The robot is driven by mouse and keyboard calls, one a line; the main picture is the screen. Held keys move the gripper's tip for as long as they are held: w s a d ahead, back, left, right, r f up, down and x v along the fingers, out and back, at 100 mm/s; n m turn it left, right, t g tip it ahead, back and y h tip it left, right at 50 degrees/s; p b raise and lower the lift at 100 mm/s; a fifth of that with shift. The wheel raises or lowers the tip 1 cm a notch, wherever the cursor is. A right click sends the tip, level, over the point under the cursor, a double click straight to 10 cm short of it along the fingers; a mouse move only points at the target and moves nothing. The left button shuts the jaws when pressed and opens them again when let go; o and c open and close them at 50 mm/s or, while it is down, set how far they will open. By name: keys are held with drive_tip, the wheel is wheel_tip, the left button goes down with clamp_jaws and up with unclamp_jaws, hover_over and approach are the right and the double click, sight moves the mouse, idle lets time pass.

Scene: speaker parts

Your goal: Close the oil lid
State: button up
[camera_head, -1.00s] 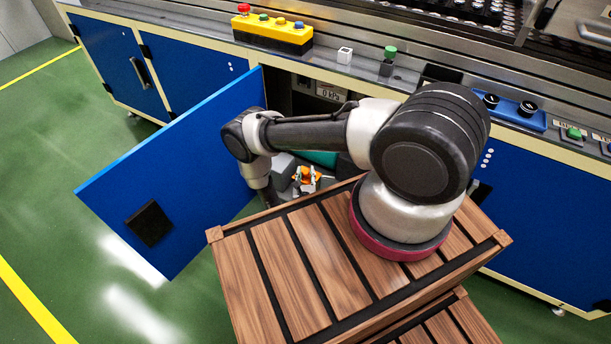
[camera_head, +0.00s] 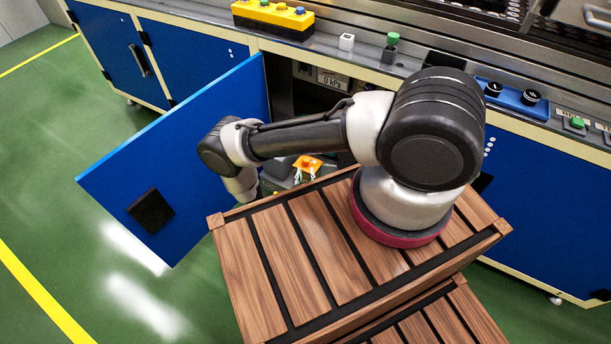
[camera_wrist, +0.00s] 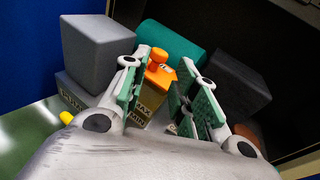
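The orange oil lid (camera_wrist: 160,72), with a round knob, shows in the wrist view beyond and between my fingers. It is above a container (camera_wrist: 150,98) with MAX and MIN lettering. I cannot tell whether the lid is fully seated. In the head view the orange lid (camera_head: 308,162) shows inside the open cabinet, beyond the wooden platform's edge. My gripper (camera_wrist: 164,84) is open, its two green-padded fingers apart with nothing clearly held between them. In the head view my wrist hangs left of the lid, and most of the gripper is hidden.
The blue cabinet door (camera_head: 185,150) stands open to the left of my arm. Grey blocks (camera_wrist: 98,48) (camera_wrist: 235,80) and a teal cylinder (camera_wrist: 172,45) crowd the lid. A yellow button box (camera_head: 272,18) sits on the counter. Green floor is free at left.

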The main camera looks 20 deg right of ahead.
drive_tip(key=shift+m+h, duration=0.3)
drive_tip(key=shift+m, duration=0.5)
drive_tip(key=w+a+r, duration=0.4)
drive_tip(key=shift+w+a+r, duration=0.35)
drive_tip(key=shift+a, duration=0.05)
clamp_jaws()
wheel_tip(320, 180, up, 4)
drive_tip(key=a+m+g+h, duration=0.1)
drive_tip(key=m+g+h, duration=0.1)
drive_tip(key=m, duration=1.1)
drive_tip(key=a+r+m+g+h, duration=0.1)
drive_tip(key=a+m+g, duration=0.15)
drive_tip(key=m, duration=1.05)
drive_tip(key=w+d+f+m+g, duration=0.1)
drive_tip(key=d+f+m+g, duration=0.1)
drive_tip(key=d+f+m, duration=0.6)
drive_tip(key=shift+w+d+f+m, duration=0.3)
drive_tip(key=shift+f+m, duration=0.75)
drive_tip(key=shift+m, duration=2.35)
